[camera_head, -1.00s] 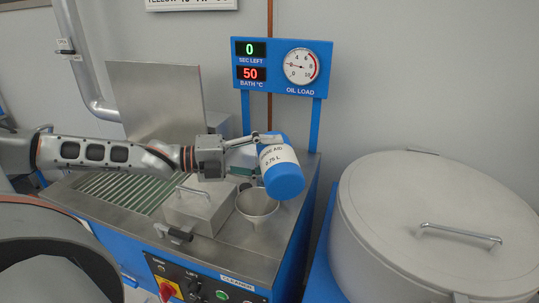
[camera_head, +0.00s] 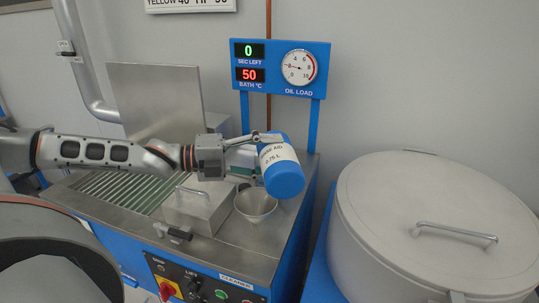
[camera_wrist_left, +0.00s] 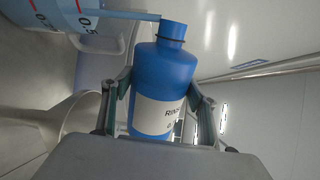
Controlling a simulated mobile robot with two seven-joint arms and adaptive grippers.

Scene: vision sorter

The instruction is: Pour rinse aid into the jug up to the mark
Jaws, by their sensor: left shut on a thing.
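My left gripper (camera_head: 262,158) is shut around a blue bottle (camera_head: 285,181) with a white label reading rinse aid, 0.75 L. The bottle is tilted, its base toward the viewer, above and slightly right of a pale tapered open vessel (camera_head: 256,204). In the left wrist view the bottle (camera_wrist_left: 165,70) stands between both fingers (camera_wrist_left: 160,103), neck up. My right gripper is out of view.
A metal box with a handle (camera_head: 198,208) stands left of the vessel on the steel machine top. A panel (camera_head: 281,67) with displays and a dial rises behind. A large lidded drum (camera_head: 440,230) fills the right.

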